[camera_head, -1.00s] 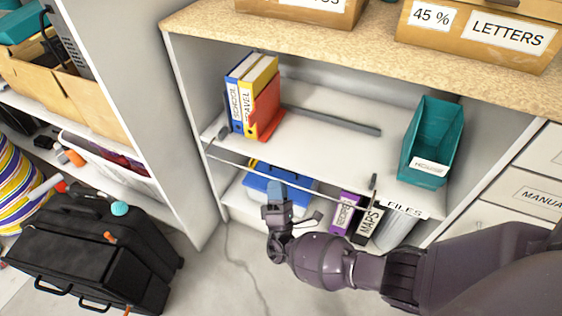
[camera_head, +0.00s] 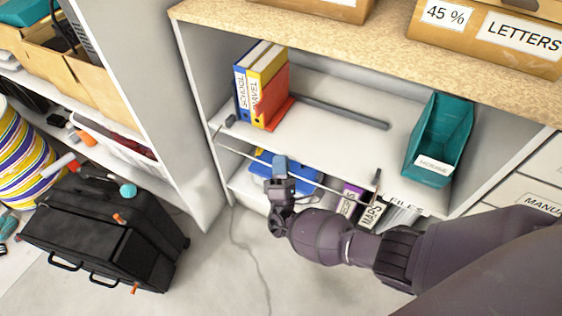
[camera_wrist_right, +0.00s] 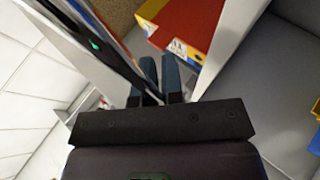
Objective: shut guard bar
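The guard bar (camera_head: 238,154) appears to be the thin pale rod slanting across the front of the shelf unit, below the middle shelf's front edge. A short dark upright (camera_head: 377,178) stands at the shelf's right front. My right gripper (camera_head: 280,165) is at the rod, its fingers pointing toward the unit. In the wrist view, my right gripper's two blue-grey fingers (camera_wrist_right: 160,78) are close together with a narrow gap. A dark strip with a green mark (camera_wrist_right: 95,42) slants down to them. Whether they clasp the rod is unclear. My left gripper is out of view.
The middle shelf holds upright binders (camera_head: 262,85), a dark grey bar (camera_head: 345,112) and a teal bin (camera_head: 440,135). Labelled files (camera_head: 372,212) and a blue item (camera_head: 305,178) are below. A black case (camera_head: 105,225) stands on the floor at left.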

